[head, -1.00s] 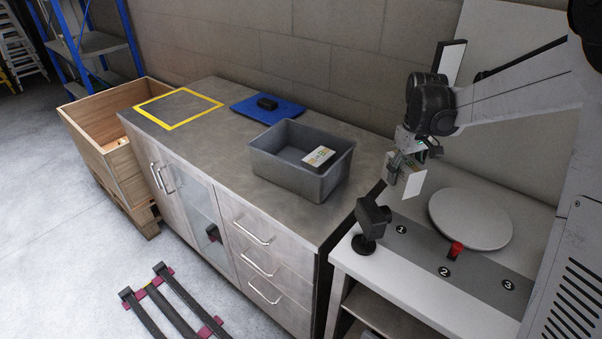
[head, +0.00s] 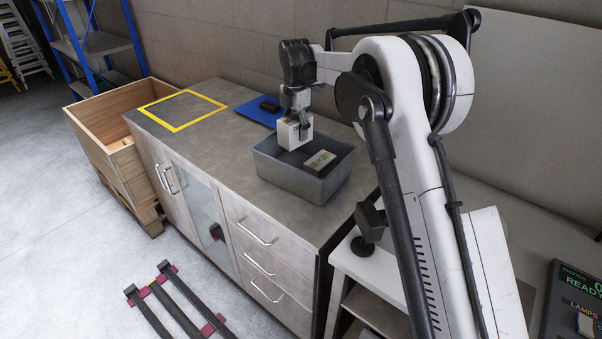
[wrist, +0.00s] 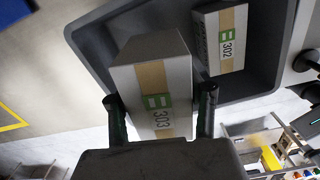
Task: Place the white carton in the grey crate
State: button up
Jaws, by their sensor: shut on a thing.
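The white carton (head: 291,133) is held in my gripper (head: 300,121) over the left part of the grey crate (head: 294,184). In the wrist view, the carton (wrist: 150,68) has a tan band, a green mark and the number 303, and my gripper (wrist: 160,100) has a finger on each side of it. The crate (wrist: 88,45) lies beyond the held carton in that view. A second carton (head: 319,162) rests inside the crate at the right; in the wrist view this carton (wrist: 221,40) reads 302. I cannot tell how far the held carton is above the crate floor.
The crate stands on a grey cabinet top (head: 227,142). A blue mat (head: 252,114) with a black object (head: 269,105) lies behind it, and a yellow-outlined square (head: 182,128) is at the left. A black device (head: 370,220) stands on the white bench to the right.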

aim_at(289, 156)
jog(key=shift+w+a+f+n, duration=0.2)
jog(key=shift+a+n, duration=0.15)
jog(key=shift+a, duration=0.25)
jog(key=shift+w+a+f+n, duration=0.15)
jog(key=shift+a+n, duration=0.2)
jog(key=shift+a, duration=0.25)
notch_tip(289, 156, down, 10)
jog(key=shift+s+r+p, duration=0.1)
jog(key=shift+s+p, duration=0.05)
jog(key=shift+p, duration=0.45)
jog(key=o, duration=1.4)
jog(key=shift+o, duration=0.2)
notch_tip(289, 156, up, 12)
jog(key=shift+r+b, duration=0.1)
jog(key=shift+b, duration=0.4)
